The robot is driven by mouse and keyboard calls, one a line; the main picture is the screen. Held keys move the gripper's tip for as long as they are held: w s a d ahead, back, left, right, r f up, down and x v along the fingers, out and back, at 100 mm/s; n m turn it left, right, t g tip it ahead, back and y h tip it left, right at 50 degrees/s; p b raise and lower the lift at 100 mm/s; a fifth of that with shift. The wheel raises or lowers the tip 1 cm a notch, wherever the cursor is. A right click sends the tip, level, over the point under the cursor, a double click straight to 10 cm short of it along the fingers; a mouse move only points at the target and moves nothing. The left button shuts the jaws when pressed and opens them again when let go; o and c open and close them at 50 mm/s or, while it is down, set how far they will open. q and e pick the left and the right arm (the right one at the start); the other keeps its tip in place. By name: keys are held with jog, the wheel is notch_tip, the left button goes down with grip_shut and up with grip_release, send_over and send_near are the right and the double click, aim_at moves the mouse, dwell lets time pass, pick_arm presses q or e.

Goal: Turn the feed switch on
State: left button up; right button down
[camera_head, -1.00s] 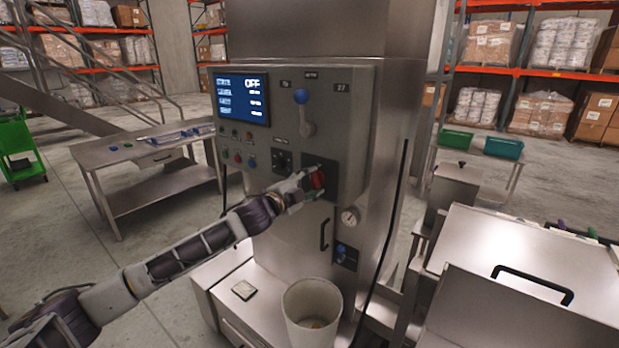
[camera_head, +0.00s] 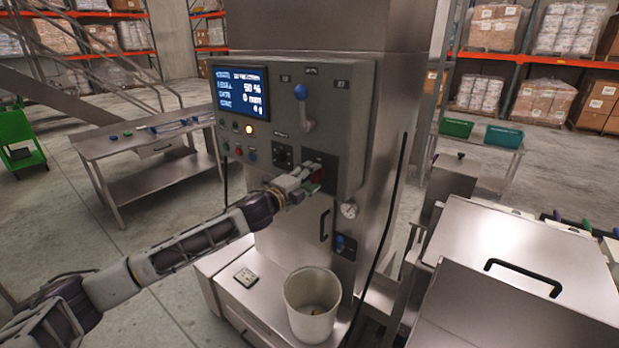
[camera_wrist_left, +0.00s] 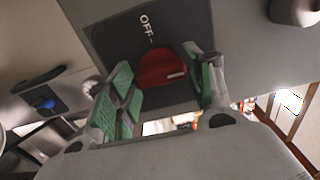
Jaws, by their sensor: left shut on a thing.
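The feed switch (camera_head: 318,174) is a red rotary knob on a dark plate, low on the right of the grey control panel (camera_head: 352,120). In the left wrist view the red knob (camera_wrist_left: 163,68) sits between green-padded fingers, with "OFF" printed beside it on the plate. My left gripper (camera_head: 306,180) is shut on the knob and partly hides it in the head view. The panel screen (camera_head: 241,93) shows several lines of text, including what looks like "50 %". An amber lamp (camera_head: 249,129) is lit below it. My right gripper is not in view.
A blue-knobbed lever (camera_head: 301,92) stands above the switch. A gauge (camera_head: 348,210) and a black handle (camera_head: 324,226) are below it. A white bucket (camera_head: 312,303) stands on the ledge in front. A steel workbench (camera_head: 140,150) is at the left.

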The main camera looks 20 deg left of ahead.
pick_arm(q)
jog(key=shift+f, duration=0.1)
jog(key=o, duration=0.9)
jog(key=shift+o, duration=0.6)
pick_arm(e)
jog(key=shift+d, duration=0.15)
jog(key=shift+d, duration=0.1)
pick_arm(q)
jog(key=shift+s, duration=0.1)
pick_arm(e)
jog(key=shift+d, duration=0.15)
pick_arm(q)
jog(key=shift+s, duration=0.1)
jog(key=shift+v, duration=0.8)
jog(key=v, duration=1)
